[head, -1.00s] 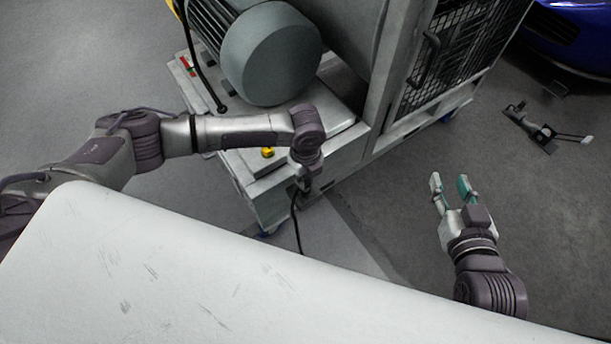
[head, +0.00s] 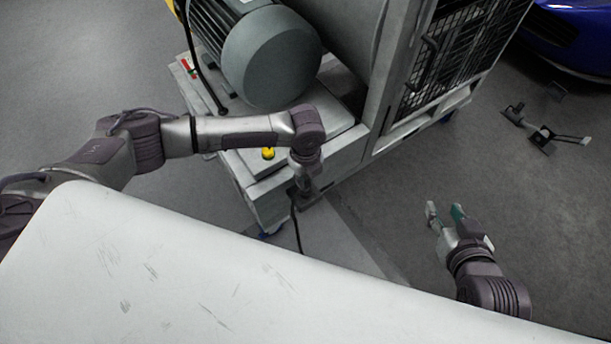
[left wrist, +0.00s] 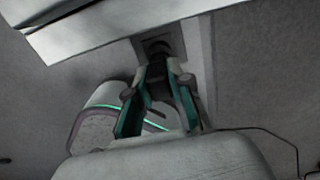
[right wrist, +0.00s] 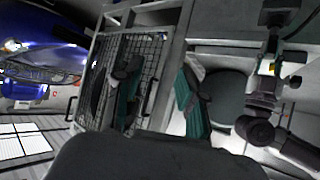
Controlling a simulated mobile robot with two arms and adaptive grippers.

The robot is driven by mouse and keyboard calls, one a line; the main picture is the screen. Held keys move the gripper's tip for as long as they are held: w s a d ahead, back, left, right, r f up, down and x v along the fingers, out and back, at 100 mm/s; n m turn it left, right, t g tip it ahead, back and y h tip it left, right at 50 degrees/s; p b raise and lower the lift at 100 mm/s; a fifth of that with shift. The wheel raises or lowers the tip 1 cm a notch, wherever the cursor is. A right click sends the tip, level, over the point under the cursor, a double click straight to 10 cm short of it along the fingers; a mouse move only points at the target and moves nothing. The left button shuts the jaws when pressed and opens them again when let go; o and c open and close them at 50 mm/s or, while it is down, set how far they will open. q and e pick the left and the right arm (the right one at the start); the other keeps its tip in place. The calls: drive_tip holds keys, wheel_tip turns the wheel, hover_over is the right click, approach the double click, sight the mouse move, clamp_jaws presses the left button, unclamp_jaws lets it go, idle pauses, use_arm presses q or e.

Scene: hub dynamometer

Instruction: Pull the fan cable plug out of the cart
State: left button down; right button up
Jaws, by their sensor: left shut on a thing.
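The cart (head: 340,160) stands in the middle of the head view. My left gripper (head: 302,192) is low against its near side. In the left wrist view, my left gripper (left wrist: 157,85) is shut on the dark fan cable plug (left wrist: 157,70), right at a square socket (left wrist: 160,46) in the cart's pale surface. The fingers hide part of the plug, and I cannot tell how deep it sits. The black fan cable (head: 297,228) hangs down from the gripper. My right gripper (head: 445,212) is open and empty over the floor, right of the cart.
A large grey motor (head: 268,55) and a yellow button (head: 267,153) are on top of the cart. A mesh cage door (head: 450,50) is at its right. A white surface (head: 180,270) fills the foreground. A blue car (head: 575,35) and a black stand (head: 540,135) are at right.

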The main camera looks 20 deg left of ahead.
use_arm(q)
drive_tip(key=shift+r+p, duration=0.35)
drive_tip(key=shift+p, duration=0.05)
drive_tip(key=shift+r+p, duration=0.7)
drive_tip(key=shift+p, duration=0.1)
drive_tip(key=shift+r+p, duration=0.4)
drive_tip(key=shift+p, duration=0.05)
use_arm(e)
drive_tip(key=s+d+f+g+h, duration=0.1)
drive_tip(key=s+d+f+g, duration=0.1)
drive_tip(key=s, duration=0.4)
drive_tip(key=s+d+f+g+h, duration=0.1)
drive_tip(key=s+d+f+g, duration=0.1)
drive_tip(key=s+g, duration=0.3)
drive_tip(key=shift+s+f, duration=0.35)
drive_tip(key=shift+f, duration=0.1)
